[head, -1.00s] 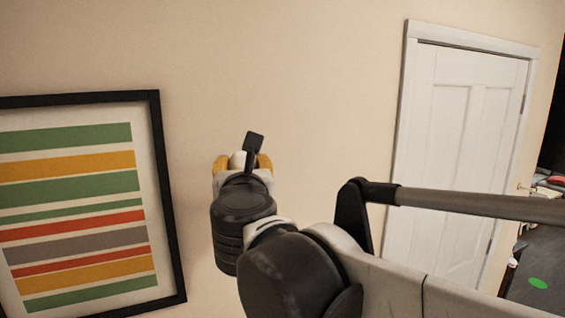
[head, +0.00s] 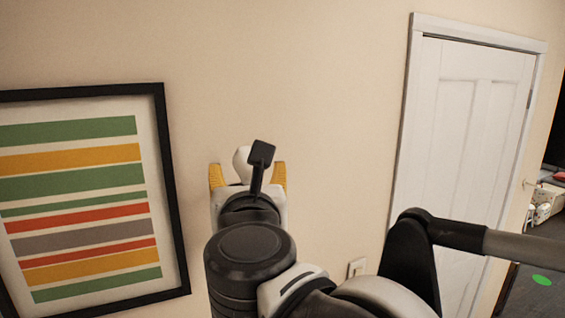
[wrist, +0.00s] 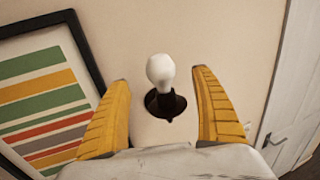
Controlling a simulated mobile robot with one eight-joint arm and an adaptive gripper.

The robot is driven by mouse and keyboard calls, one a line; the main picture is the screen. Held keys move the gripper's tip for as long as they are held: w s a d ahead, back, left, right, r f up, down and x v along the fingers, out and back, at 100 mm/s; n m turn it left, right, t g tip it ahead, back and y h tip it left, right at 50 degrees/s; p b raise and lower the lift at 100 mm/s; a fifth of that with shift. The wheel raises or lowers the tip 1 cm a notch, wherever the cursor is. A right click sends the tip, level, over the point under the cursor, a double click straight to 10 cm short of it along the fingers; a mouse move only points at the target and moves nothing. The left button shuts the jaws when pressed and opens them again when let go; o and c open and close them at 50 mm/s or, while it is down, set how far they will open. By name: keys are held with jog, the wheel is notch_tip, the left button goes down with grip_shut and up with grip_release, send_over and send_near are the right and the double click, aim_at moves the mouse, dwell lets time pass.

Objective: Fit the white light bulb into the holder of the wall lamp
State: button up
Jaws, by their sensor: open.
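The white light bulb (wrist: 160,70) stands upright at the dark wall lamp holder (wrist: 166,103) in the wrist view. Its narrow lower end meets the holder; how deep it sits I cannot tell. My gripper (wrist: 162,82) is open, with one yellow finger on each side of the bulb. Clear gaps show between both fingers and the bulb.
A black-framed striped picture (head: 174,200) hangs on the wall to the left. A white door (head: 465,150) is to the right, with a light switch (head: 357,267) beside it. The beige wall between is otherwise bare.

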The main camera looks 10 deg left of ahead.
jog(key=v, duration=0.3)
jog(key=shift+s+d, duration=0.1)
jog(key=shift+s, duration=0.15)
dwell(0.5)
jog(key=d+f+m+g+h+b, duration=0.2)
jog(key=d+f+m+b, duration=0.5)
jog(key=f, duration=0.5)
jog(key=w+d+f+m+g+h+b, duration=0.1)
jog(key=d+f+m+g+h+b, duration=0.3)
jog(key=d+f+m, duration=0.6)
jog(key=d+f+m+h+b, duration=0.1)
jog(key=d+f+m+b, duration=0.45)
jog(key=f, duration=0.85)
jog(key=s+d+f+m+g+b, duration=0.1)
jog(key=s+d+f+m+b, duration=0.1)
jog(key=f+m+b, duration=0.3)
jog(key=s+d+f+m+g+y+b, duration=0.1)
jog(key=f+m+b, duration=0.5)
jog(key=f, duration=0.7)
jog(key=s+d+f+m+g+y+b, duration=0.1)
jog(key=s+d+f+m+b, duration=0.4)
jog(key=f, duration=0.5)
jog(key=shift+s+d+m+g, duration=0.25)
jog(key=shift+s+m+g, duration=0.1)
jog(key=shift+s+g, duration=0.35)
jog(key=shift+f, duration=0.1)
